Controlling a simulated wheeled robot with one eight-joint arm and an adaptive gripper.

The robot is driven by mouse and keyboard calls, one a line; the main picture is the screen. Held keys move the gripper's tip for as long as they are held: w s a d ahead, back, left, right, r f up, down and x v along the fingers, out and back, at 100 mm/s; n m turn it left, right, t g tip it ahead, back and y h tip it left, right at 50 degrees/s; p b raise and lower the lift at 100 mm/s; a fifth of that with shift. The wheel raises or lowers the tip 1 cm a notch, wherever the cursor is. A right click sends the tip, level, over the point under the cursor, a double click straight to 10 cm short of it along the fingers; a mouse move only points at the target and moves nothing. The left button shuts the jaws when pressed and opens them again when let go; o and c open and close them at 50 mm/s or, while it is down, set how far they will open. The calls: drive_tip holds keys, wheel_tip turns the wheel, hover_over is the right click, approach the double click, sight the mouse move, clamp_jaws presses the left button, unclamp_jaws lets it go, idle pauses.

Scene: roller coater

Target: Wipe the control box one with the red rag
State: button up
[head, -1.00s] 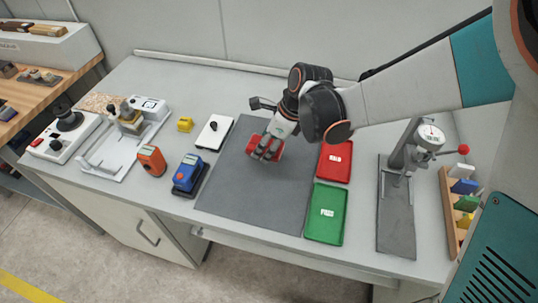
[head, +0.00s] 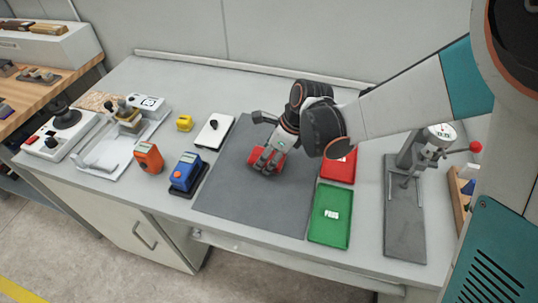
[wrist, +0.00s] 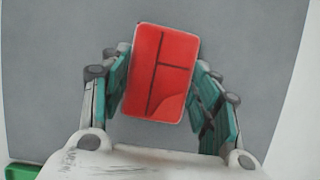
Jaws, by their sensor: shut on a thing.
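The red rag (wrist: 160,72) shows as a flat red block with dark lines between my gripper's fingers in the wrist view. In the head view, my gripper (head: 264,165) is shut on this red thing, over the dark grey mat (head: 232,195). Whether it touches the mat is hard to tell. A white box with a black knob and a red button (head: 58,143) stands at the far left, well away from my gripper. A flat white box with a small black knob (head: 214,133) lies nearer, left of the mat. I cannot tell which is control box one.
An orange device (head: 148,157) and a blue device (head: 186,172) stand left of the mat, with a yellow block (head: 184,123) behind. A red tray (head: 337,170) and green tray (head: 330,214) lie right of it. A dial gauge stand (head: 405,215) is farther right.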

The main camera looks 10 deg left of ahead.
drive_tip(key=shift+f, duration=0.3)
drive_tip(key=o, duration=0.9)
drive_tip(key=shift+o, duration=0.2)
drive_tip(key=shift+r+p, duration=0.3)
drive_tip(key=shift+r, duration=0.1)
drive_tip(key=p+v, duration=0.8)
drive_tip(key=v, duration=0.5)
drive_tip(key=shift+s+d+r, duration=0.2)
drive_tip(key=shift+s+r, duration=0.05)
drive_tip(key=shift+s, duration=0.05)
